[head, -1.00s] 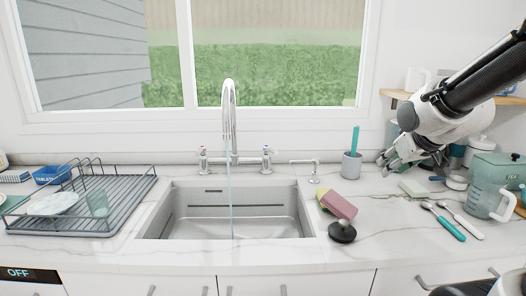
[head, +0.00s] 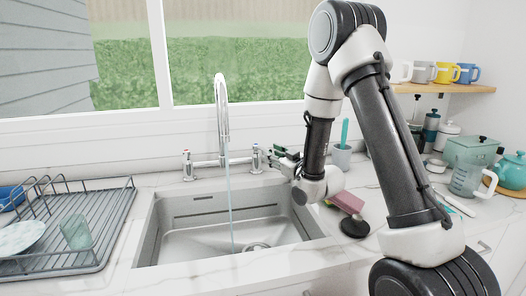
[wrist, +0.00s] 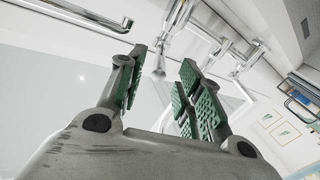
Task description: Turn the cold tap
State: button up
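The cold tap (head: 256,158), a chrome handle with a blue mark, stands on the right side of the faucet behind the sink. My gripper (head: 279,156) is just right of it, pointing toward it, and partly blends with it in the head view. In the wrist view my gripper (wrist: 163,60) is open, with green-padded fingers apart. A chrome piece that looks like the cold tap (wrist: 159,66) shows between the fingertips; contact cannot be told. Water runs from the tall spout (head: 221,100) into the sink.
The red-marked tap (head: 187,165) stands left of the spout. The sink (head: 190,242) lies below. A dish rack (head: 100,230) is at left. A pink sponge (head: 347,202), a black round item (head: 355,226) and a grey cup (head: 341,156) are near my arm at right.

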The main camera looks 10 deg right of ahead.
aim_at(258, 146)
jog(key=shift+x, duration=2.4)
grip_shut()
